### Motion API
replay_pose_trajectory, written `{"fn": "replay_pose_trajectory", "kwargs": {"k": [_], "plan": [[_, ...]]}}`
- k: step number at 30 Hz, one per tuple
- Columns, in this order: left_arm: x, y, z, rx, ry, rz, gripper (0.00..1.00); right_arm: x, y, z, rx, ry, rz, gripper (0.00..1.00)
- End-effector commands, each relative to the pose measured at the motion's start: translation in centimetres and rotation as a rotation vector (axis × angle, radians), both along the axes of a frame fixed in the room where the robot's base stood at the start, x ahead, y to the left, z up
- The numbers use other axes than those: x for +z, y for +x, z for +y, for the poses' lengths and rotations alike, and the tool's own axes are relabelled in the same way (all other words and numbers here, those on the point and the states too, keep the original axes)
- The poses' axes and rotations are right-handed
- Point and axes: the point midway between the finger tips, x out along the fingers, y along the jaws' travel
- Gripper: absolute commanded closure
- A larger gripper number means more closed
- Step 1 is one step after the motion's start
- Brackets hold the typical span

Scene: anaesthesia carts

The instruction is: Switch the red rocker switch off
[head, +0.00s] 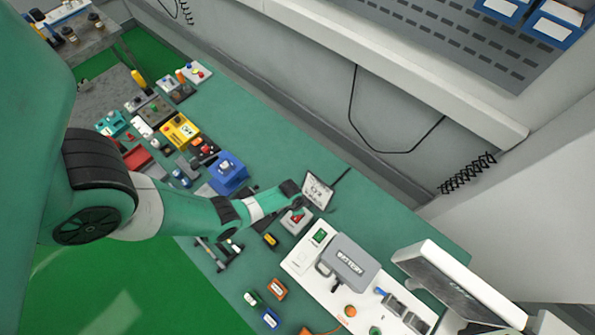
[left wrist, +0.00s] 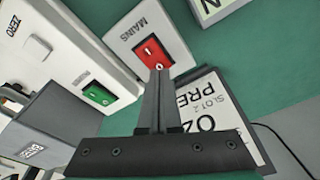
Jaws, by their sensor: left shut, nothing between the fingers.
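The red rocker switch (left wrist: 152,52) sits in a pale plate on a grey box labelled MAINS (left wrist: 122,35). It bears a white line mark at one end and a round mark at the other. In the head view the red switch (head: 297,217) shows just below the end of my left arm. My left gripper (left wrist: 160,73) is shut and empty, its fingertips over the round-marked end of the switch. I cannot tell whether they touch it or which way the rocker is tilted. My right gripper is not in view.
A green rocker switch (left wrist: 98,93) on a white unit is close beside the red one. A label card (left wrist: 217,115) stands on the other side. In the head view, a grey-lidded device (head: 347,262) is to the right and a blue box (head: 228,178) to the left.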

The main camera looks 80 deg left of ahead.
Motion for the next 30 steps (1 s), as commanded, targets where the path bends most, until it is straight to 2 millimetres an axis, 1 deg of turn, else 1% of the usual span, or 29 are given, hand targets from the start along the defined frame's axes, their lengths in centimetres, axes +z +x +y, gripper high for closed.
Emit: {"fn": "replay_pose_trajectory", "kwargs": {"k": [25, 30], "plan": [[-1.4, 0.0, 0.0, 0.000, 0.000, 0.000, 1.00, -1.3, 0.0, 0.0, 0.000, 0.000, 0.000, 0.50], [-1.3, 0.0, 0.0, 0.000, 0.000, 0.001, 1.00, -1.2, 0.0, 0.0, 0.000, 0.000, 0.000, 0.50]]}}
